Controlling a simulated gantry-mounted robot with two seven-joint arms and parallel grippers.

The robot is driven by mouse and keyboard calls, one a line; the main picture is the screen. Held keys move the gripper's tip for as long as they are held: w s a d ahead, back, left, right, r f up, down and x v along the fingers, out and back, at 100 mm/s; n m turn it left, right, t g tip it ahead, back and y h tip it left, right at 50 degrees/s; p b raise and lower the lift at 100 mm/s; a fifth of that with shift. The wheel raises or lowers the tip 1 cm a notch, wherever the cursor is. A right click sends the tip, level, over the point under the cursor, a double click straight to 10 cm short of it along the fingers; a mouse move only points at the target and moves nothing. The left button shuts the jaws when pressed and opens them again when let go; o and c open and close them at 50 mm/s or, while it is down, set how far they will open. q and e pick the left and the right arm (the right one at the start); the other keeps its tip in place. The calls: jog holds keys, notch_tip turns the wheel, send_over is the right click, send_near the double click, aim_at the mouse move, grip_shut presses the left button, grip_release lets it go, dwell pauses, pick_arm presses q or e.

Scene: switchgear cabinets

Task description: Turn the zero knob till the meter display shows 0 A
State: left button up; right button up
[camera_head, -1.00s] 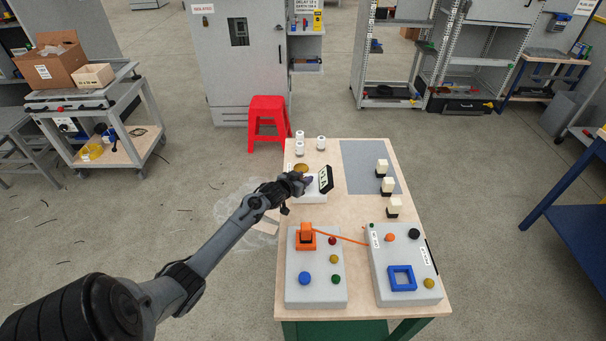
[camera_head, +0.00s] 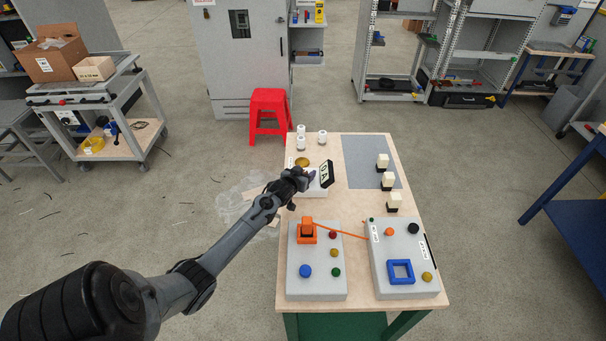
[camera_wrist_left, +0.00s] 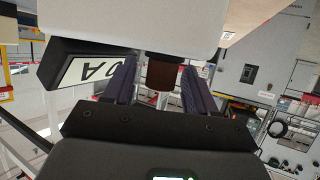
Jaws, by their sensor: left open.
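The meter display (camera_head: 326,174) is a tilted dark-framed white plate on a pale box (camera_head: 318,191) at the table's far left part. It reads 0 A. The display also shows upside down in the left wrist view (camera_wrist_left: 85,70), with 0 and A visible. My left gripper (camera_head: 306,178) is at the box, just left of the display. In the left wrist view the gripper (camera_wrist_left: 157,82) is open, with one finger on each side of a dark brown knob (camera_wrist_left: 162,74); I cannot tell whether they touch it. My right gripper is not in view.
Several white cylinders (camera_head: 301,143) stand behind the meter box. Cream-topped blocks (camera_head: 387,181) stand to the right, near a grey mat (camera_head: 363,153). Two panels with coloured buttons, a left one (camera_head: 318,285) and a right one (camera_head: 378,285), fill the front. An orange cable (camera_head: 340,233) runs between them.

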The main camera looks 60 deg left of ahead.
pick_arm(q)
jog(key=shift+s+d, duration=0.1)
jog(key=shift+s+d+r, duration=0.1)
jog(key=shift+s+r, duration=0.1)
jog(key=p+v, duration=0.1)
jog(key=v, duration=0.9)
jog(key=shift+p, duration=0.35)
